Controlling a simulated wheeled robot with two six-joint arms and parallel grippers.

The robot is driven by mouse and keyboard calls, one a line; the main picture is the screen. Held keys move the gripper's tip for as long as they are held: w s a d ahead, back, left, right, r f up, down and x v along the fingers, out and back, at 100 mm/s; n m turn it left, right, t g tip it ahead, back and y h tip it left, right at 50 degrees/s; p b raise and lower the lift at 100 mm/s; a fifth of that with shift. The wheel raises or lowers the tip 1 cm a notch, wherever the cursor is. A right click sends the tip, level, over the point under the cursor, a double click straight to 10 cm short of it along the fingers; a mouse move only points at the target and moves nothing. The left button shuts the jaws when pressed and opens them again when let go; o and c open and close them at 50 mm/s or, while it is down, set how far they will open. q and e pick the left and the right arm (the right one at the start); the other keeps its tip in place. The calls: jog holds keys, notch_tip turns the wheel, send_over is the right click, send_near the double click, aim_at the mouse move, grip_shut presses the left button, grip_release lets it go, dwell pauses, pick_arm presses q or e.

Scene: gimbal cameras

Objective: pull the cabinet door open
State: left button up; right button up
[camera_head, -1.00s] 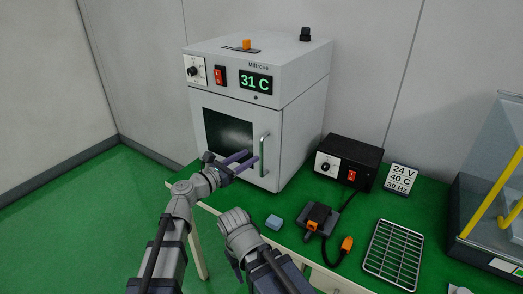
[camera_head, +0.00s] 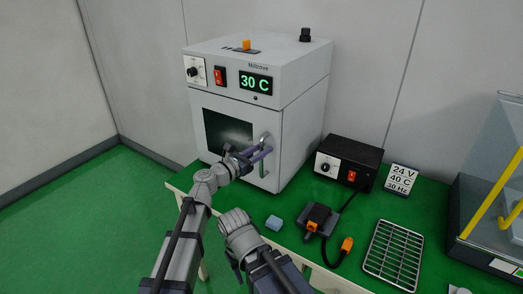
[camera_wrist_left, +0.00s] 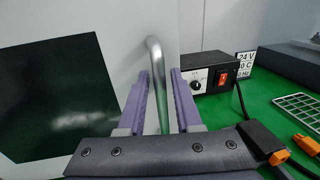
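The cabinet (camera_head: 297,110) is a light grey box oven on the green table, its display reading 30 C. Its door (camera_head: 238,165), with a dark window (camera_head: 225,128), appears closed. A metal bar handle (camera_head: 264,168) stands upright at the door's right side. My left gripper (camera_head: 262,153) is at the handle, its purple fingers level with the bar's upper half. In the left wrist view the handle (camera_wrist_left: 160,85) stands between the open fingers, with a gap visible on both sides. My right arm (camera_head: 240,232) is in front of the table; its gripper fingers do not show.
A black power supply (camera_head: 348,162) stands right of the cabinet. A blue block (camera_head: 274,222), a dark device with an orange part (camera_head: 318,217) and a wire rack (camera_head: 393,254) lie on the table (camera_head: 432,215). A glass-sided case (camera_head: 490,215) stands at the right edge.

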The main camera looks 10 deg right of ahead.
pick_arm(q)
grip_shut()
dwell(1.1)
